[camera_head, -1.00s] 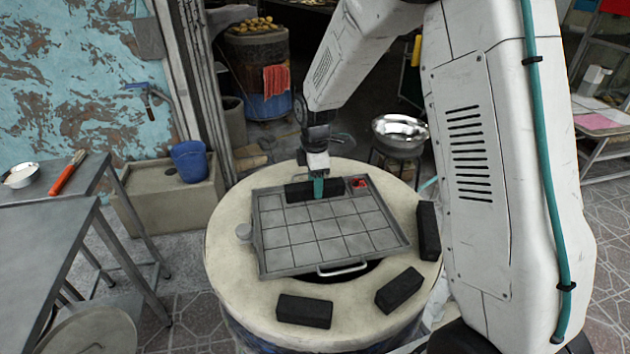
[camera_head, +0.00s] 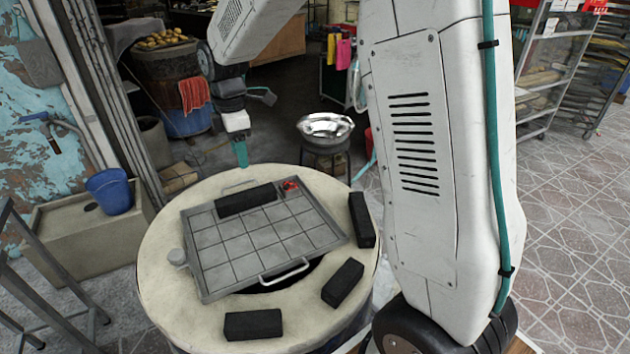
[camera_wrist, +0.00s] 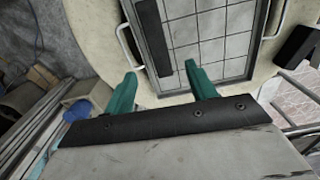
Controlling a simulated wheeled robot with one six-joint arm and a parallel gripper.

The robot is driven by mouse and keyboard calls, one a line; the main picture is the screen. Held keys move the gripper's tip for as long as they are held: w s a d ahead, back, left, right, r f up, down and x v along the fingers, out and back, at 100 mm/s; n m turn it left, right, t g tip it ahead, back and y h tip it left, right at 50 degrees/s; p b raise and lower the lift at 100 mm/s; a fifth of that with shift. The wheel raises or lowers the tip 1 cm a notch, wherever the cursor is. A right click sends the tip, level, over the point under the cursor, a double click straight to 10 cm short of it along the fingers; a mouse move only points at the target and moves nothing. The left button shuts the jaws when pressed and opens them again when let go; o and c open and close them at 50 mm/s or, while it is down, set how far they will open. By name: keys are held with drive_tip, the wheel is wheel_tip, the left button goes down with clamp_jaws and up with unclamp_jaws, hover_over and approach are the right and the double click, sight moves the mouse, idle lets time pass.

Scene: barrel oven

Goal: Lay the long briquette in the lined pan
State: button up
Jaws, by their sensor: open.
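The long black briquette (camera_head: 246,199) lies flat inside the grid-lined grey pan (camera_head: 262,238), along its far edge. My gripper (camera_head: 241,158) is raised above and behind the pan's far rim, clear of the briquette. In the wrist view my gripper's (camera_wrist: 160,69) two teal fingers are apart with nothing held between them.
Three more black briquettes (camera_head: 362,220), (camera_head: 342,283), (camera_head: 253,325) lie on the round barrel top (camera_head: 185,315) around the pan. A small red item (camera_head: 290,185) sits in the pan's far right corner. A metal bowl (camera_head: 325,127) stands behind on a stool. Much of the pan is clear.

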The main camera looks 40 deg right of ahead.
drive_tip(key=s+d+r+m, duration=0.1)
drive_tip(key=s+r+m, duration=0.35)
drive_tip(key=s, duration=0.45)
drive_tip(key=s+d+r+m, duration=0.1)
drive_tip(key=s+r+m, duration=0.2)
drive_tip(key=s+r, duration=0.35)
drive_tip(key=s+d+f+m+t, duration=0.1)
drive_tip(key=s+m, duration=0.7)
drive_tip(key=s, duration=1.1)
drive_tip(key=shift+f+m, duration=0.35)
drive_tip(key=shift+f, duration=0.5)
